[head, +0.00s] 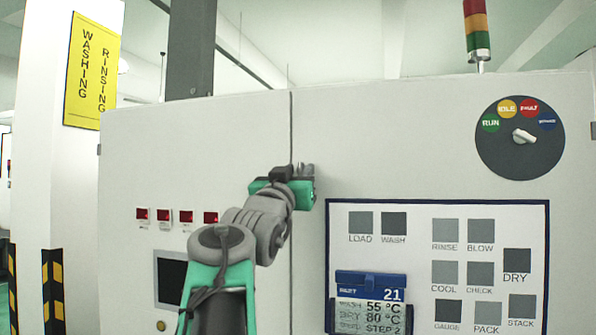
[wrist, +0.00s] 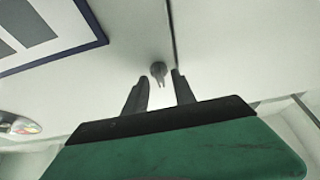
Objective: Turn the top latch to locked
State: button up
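The top latch (wrist: 158,70) is a small grey knob with a short stub on the pale cabinet face, beside the dark vertical door seam. In the wrist view it lies just beyond my gripper (wrist: 161,80), between the lines of its two dark fingers. The fingers are spread apart with nothing held, and a gap seems to remain between them and the latch. In the head view my gripper (head: 300,172) is at the seam, and my arm covers the seam below it. The latch cannot be clearly told from the fingers there. Its lock marking is not readable.
A blue-framed button panel (head: 438,213) is right of my arm, with a blue-topped display card (head: 370,285) at its lower left. A rotary dial (head: 523,136) is at the upper right. Red indicators (head: 164,215) and a dark screen (head: 170,280) are left of my arm.

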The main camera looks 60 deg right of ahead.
grip_shut()
jog(key=shift+a+m, duration=0.1)
jog(key=shift+m, duration=0.2)
jog(key=m+g+b, duration=0.2)
jog(key=m, duration=0.1)
jog(key=shift+w, duration=0.2)
jog(key=m+g, duration=0.2)
jog(key=m, duration=0.2)
jog(key=m+g, duration=0.1)
jog(key=m, duration=0.1)
jog(key=m+g+y+p, duration=0.1)
jog(key=m, duration=0.2)
jog(key=shift+w+r, duration=0.1)
jog(key=shift+r, duration=0.1)
jog(key=shift+m+g+y+p, duration=0.7)
jog(key=shift+m+y+p, duration=0.1)
jog(key=shift+m, duration=1)
